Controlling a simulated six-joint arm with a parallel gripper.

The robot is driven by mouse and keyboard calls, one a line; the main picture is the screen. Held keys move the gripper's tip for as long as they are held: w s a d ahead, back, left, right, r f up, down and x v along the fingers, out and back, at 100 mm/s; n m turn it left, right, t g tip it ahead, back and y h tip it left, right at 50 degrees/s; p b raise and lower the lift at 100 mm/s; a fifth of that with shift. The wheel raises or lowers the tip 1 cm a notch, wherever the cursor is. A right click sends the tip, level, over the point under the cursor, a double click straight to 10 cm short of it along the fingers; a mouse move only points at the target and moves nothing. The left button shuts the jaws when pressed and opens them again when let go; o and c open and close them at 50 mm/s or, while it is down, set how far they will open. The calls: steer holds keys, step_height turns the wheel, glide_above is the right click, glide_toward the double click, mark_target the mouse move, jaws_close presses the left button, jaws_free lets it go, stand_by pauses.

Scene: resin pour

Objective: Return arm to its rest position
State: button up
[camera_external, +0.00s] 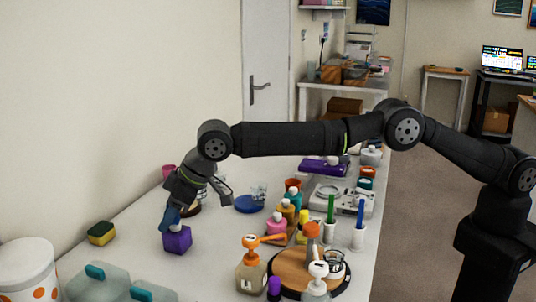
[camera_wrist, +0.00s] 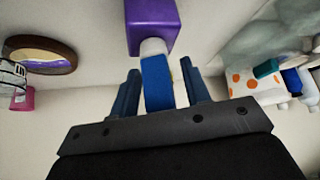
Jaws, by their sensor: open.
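My gripper (camera_external: 180,208) reaches down at the left of the table, just above a purple block-shaped bottle (camera_external: 177,240) with a white neck. In the wrist view, my gripper (camera_wrist: 162,85) is open, with its dark blue fingers apart. The purple bottle (camera_wrist: 150,22) shows there beyond the fingertips, and its white neck runs toward a blue piece (camera_wrist: 156,82) between the fingers. Gaps show on both sides of this blue piece. I cannot tell whether a finger touches it.
A yellow-green sponge (camera_external: 101,233) and clear containers with teal clips (camera_external: 96,280) lie left of my gripper. An orange-dotted white canister (camera_external: 28,272) stands front left. Several bottles, a round wooden board (camera_external: 290,262) and a scale (camera_external: 342,197) crowd the right. Some bare table lies between.

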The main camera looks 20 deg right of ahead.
steer(key=shift+r, duration=0.15)
stand_by(0.4)
steer(key=v, duration=1.1)
steer(key=x, duration=1.1)
steer(key=shift+f, duration=0.2)
steer(key=r, duration=0.4)
steer(key=shift+w+d+r, duration=0.15)
steer(key=shift+w+r, duration=0.05)
steer(key=shift+r, duration=0.05)
steer(key=shift+w+d+r, duration=0.1)
steer(key=shift+w+d, duration=0.05)
